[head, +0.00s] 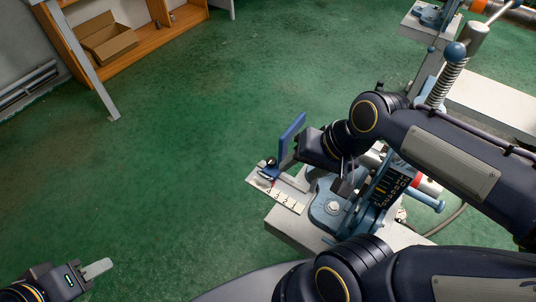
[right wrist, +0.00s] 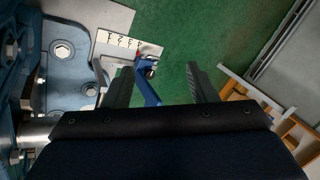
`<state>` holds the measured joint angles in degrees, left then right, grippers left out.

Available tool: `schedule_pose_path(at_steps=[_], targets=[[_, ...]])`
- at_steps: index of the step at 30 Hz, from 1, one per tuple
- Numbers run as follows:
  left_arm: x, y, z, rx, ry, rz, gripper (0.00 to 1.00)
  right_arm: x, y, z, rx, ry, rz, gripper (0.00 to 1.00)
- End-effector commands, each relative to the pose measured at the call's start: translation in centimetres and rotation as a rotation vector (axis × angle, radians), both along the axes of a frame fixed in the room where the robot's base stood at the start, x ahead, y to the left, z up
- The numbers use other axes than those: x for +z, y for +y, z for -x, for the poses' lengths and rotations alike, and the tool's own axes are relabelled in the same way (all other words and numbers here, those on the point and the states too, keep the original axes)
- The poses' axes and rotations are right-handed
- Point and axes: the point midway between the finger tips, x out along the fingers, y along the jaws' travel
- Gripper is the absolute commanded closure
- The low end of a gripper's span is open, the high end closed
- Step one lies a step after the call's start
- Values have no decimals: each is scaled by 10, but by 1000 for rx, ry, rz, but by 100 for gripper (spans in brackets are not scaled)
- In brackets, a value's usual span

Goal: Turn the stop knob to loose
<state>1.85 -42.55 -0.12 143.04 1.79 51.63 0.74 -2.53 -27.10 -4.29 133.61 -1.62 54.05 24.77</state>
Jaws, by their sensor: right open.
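The stop is a blue upright plate (head: 292,132) on a white numbered scale (head: 285,197) at the left end of the blue vise (head: 328,205). A small dark knob (head: 271,161) sits at its foot. In the right wrist view, the knob (right wrist: 150,72) shows beside the blue stop (right wrist: 147,92), with a red mark close by. My right gripper (right wrist: 158,84) is open and empty above the stop. Its fingers appear on either side of the stop in that view, apart from the knob. My left gripper (head: 97,269) is at the lower left, far from the vise; its finger gap is not visible.
The vise stands on a grey block (head: 287,236). A dark panel (head: 385,186) and a blue handle are right of my right gripper. Another vise station (head: 430,20) is at the upper right. A wooden shelf with a cardboard box (head: 108,38) is upper left. Green floor between is clear.

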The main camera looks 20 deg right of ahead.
Motion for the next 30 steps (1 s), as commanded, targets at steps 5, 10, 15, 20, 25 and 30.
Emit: schedule_pose_path(at_steps=[5, 10, 15, 20, 25, 30], targets=[[5, 0, 0, 0, 0, 0, 66, 0, -4, -25, -154, 145, -37, 48], [11, 0, 0, 0, 0, 0, 66, -10, -8, -63, -409, 343, -42, 48], [18, 0, 0, 0, 0, 0, 66, -34, -9, -110, -760, 533, 27, 48], [24, 0, 0, 0, 0, 0, 66, -66, -5, -149, -1108, 617, 150, 48], [30, 0, 0, 0, 0, 0, 66, -101, 3, -183, -1454, 583, 288, 48], [33, 0, 0, 0, 0, 0, 66, -125, 8, -202, -1674, 494, 368, 48]])
